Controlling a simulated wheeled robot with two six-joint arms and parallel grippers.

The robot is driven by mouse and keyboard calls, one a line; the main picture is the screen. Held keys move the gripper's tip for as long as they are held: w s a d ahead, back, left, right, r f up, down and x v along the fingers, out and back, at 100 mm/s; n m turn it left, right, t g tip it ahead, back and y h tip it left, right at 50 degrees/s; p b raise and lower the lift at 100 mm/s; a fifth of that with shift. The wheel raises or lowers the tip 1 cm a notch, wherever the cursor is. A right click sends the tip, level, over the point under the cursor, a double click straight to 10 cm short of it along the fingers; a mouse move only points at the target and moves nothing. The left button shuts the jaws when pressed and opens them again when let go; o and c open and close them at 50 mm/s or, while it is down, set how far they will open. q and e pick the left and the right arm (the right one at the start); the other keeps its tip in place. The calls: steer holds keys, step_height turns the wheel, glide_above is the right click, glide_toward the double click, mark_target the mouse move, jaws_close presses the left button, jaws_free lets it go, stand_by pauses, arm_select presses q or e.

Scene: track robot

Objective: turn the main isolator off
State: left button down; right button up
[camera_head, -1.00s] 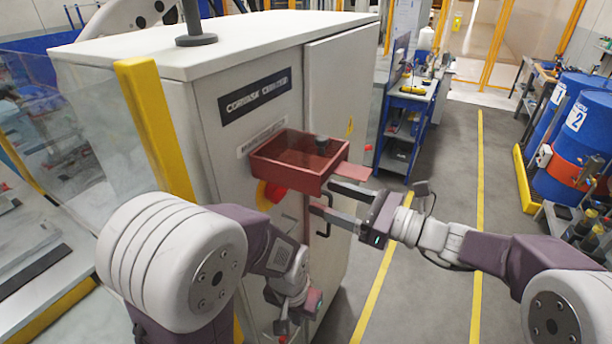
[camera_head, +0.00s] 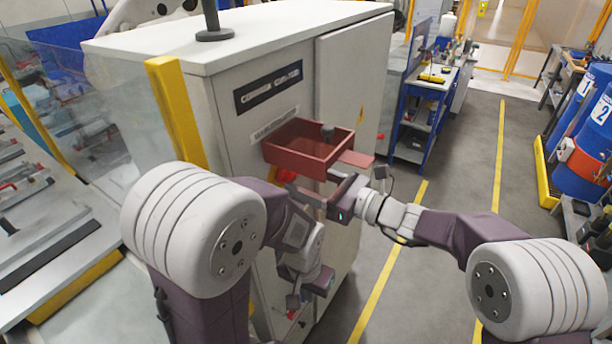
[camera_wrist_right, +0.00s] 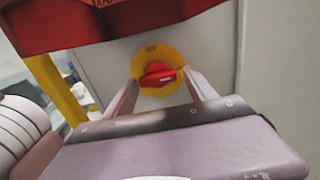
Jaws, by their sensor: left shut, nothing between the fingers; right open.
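The main isolator (camera_wrist_right: 157,76) is a red rotary handle on a round yellow plate on the cabinet front. In the right wrist view its grip lies roughly level; lettering above it is too blurred to read. My right gripper (camera_head: 308,190) is open under the box, pointing at the cabinet. In the right wrist view its fingers (camera_wrist_right: 162,82) stand either side of the handle; contact cannot be told. My left gripper (camera_head: 294,306) is shut and empty, low before the cabinet.
A red open-topped box (camera_head: 301,160) juts from the cabinet (camera_head: 350,110) just above my right gripper, with a flap (camera_head: 357,159) at its right. A yellow post (camera_head: 175,112) stands left. Grey floor (camera_head: 440,230) is clear to the right, near blue drums (camera_head: 580,160).

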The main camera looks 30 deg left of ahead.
steer(key=shift+s+a+r, duration=0.2)
steer(key=shift+s+r, duration=0.3)
steer(key=shift+r, duration=0.25)
jaws_close()
steer(key=shift+f, duration=0.1)
steer(key=c, duration=1.4)
jaws_free()
steer(key=shift+f, duration=0.4)
